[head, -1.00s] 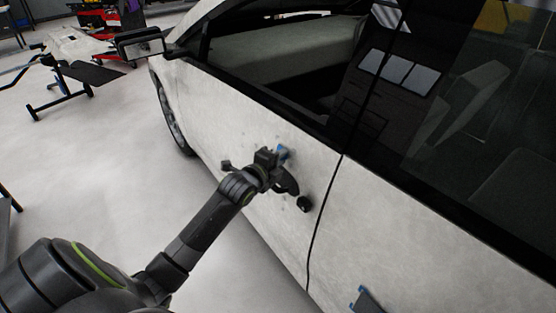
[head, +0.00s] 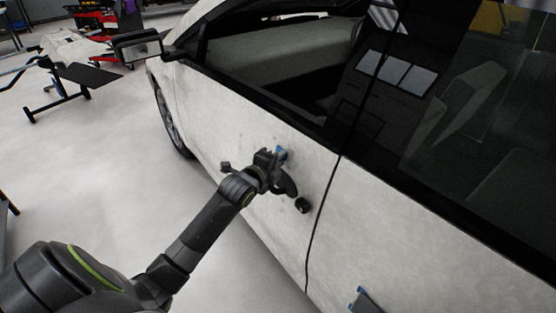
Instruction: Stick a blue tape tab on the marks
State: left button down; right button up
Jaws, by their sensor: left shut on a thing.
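A white car door (head: 235,120) fills the middle of the head view, with faint dark marks (head: 278,117) on its panel. My left gripper (head: 279,157) is at the door's upper panel, below the window line. It is shut on a small blue tape tab (head: 283,153), which shows at its tip close to the panel. I cannot tell whether the tab touches the door. The gripper hides the panel right behind it. My right gripper is not in view.
A dark item with blue edges (head: 366,300) is on the rear door at the bottom. The side mirror (head: 138,47) sticks out at the upper left. A dark stand (head: 62,85) is on the floor at left.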

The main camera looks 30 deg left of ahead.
pick_arm(q)
jog(key=c, duration=1.2)
grip_release()
jog(key=shift+w+d, duration=0.1)
jog(key=shift+s, duration=0.2)
